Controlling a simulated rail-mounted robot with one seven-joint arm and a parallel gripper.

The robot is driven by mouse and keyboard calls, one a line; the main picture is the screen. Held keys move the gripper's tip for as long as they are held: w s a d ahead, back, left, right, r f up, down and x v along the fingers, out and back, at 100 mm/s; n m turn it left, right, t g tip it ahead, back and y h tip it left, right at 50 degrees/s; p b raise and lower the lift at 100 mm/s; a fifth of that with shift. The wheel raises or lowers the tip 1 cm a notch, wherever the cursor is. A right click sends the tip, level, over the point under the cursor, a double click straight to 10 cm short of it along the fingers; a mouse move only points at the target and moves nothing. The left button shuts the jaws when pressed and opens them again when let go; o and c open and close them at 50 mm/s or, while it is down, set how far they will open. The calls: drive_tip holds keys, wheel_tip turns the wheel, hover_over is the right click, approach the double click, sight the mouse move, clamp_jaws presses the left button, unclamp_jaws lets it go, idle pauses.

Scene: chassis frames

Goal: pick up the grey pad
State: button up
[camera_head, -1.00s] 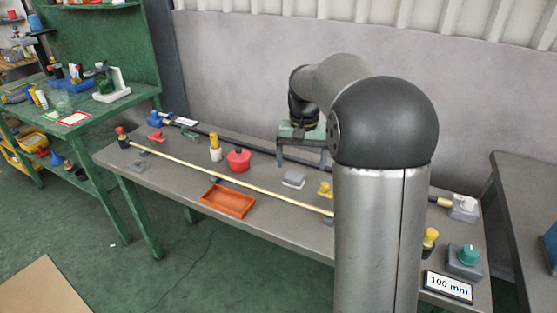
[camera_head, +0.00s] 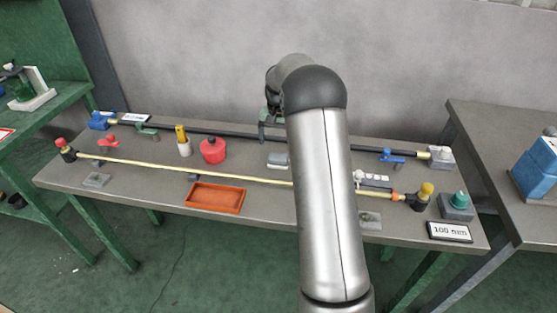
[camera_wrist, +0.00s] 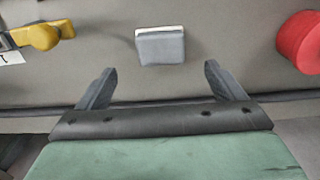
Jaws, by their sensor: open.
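The grey pad (camera_head: 278,160) lies on the workbench in the head view, its right side partly hidden by my arm. In the wrist view the pad (camera_wrist: 161,48) is a small grey block with a whitish edge, ahead of my gripper and roughly centred. My gripper (camera_wrist: 160,82) is open and empty, its two grey fingers spread on either side below the pad in the picture. The pad is apart from both fingers. In the head view my gripper (camera_head: 266,128) is mostly hidden behind my arm, above the back of the bench.
A red round container (camera_head: 212,151) stands left of the pad and a yellow piece (camera_wrist: 38,35) lies on its other side. A yellow rod (camera_head: 150,161) runs along the bench in front, a dark rod (camera_head: 200,134) behind. An orange tray (camera_head: 216,197) sits near the front edge.

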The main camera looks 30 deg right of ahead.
sight(278, 156)
wheel_tip(278, 156, down, 7)
drive_tip(key=shift+s+a+f+p, duration=0.1)
drive_tip(key=shift+a+f+p, duration=0.1)
drive_tip(key=shift+p, duration=0.4)
drive_tip(key=c, duration=1.1)
